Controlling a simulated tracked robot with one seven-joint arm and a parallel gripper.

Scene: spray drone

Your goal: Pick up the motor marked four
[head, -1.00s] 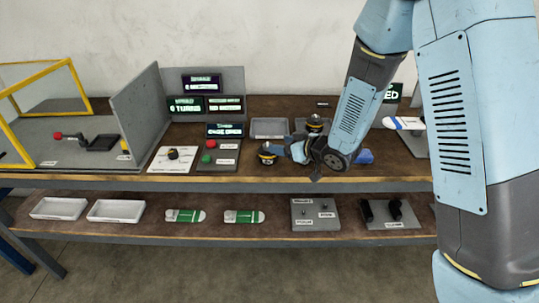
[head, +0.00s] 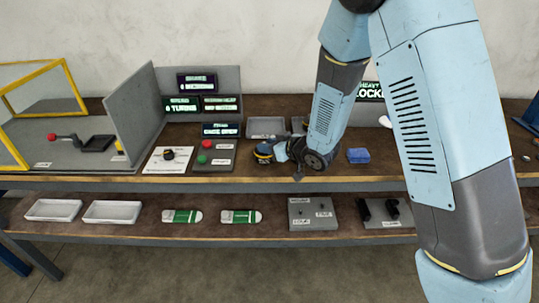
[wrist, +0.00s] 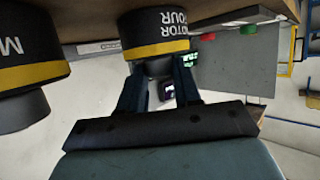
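The motor marked four (wrist: 155,35) is a black cylinder with a yellow band and a narrower grey end. It appears inverted in the wrist view, lettering upside down. In the head view the motor (head: 263,153) sits near the front edge of the upper shelf. My gripper (wrist: 159,68) has its two dark fingers on either side of the narrow grey end. The fingers are apart; whether they press on it I cannot tell. In the head view my gripper (head: 277,151) is just right of the motor. A second motor (wrist: 28,55), its label cut off after "M", is at the wrist view's left.
A panel with red and green buttons (head: 215,152) and a white plate with a dark knob (head: 167,158) stand left of the motor. A grey tray (head: 267,127) lies behind it. A blue block (head: 358,156) is to the right. The lower shelf (head: 140,222) holds trays and parts.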

